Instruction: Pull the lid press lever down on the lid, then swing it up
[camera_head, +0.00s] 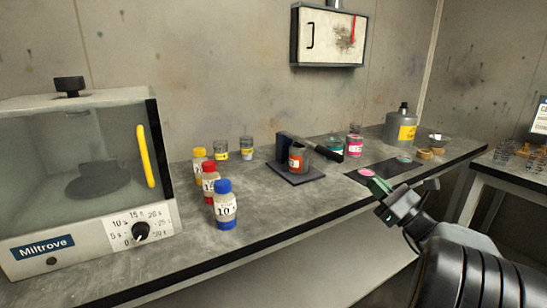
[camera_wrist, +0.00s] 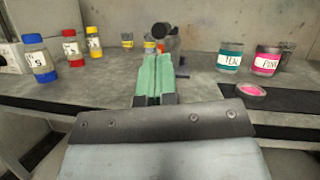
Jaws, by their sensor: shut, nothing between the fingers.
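The lid press stands on the bench on a dark base plate (camera_head: 302,177). Its black lever (camera_head: 328,154) runs from the post out over a jar with an orange label (camera_head: 296,160), sloping slightly down to the right. I cannot tell if it touches the lid. In the wrist view the lever's dark round end (camera_wrist: 162,31) points toward me, just beyond the fingertips. My gripper (camera_head: 376,184) is shut and empty, in front of and right of the press, apart from the lever. Its green fingers (camera_wrist: 157,58) hide part of the press and jar in the wrist view.
A teal jar (camera_head: 335,142) and a pink jar (camera_head: 354,146) stand right of the press. A pink lid (camera_head: 366,172) lies on a dark mat (camera_head: 385,172). Several capped bottles (camera_head: 225,207) and a Miltrove machine (camera_head: 80,185) stand left. The bench front is clear.

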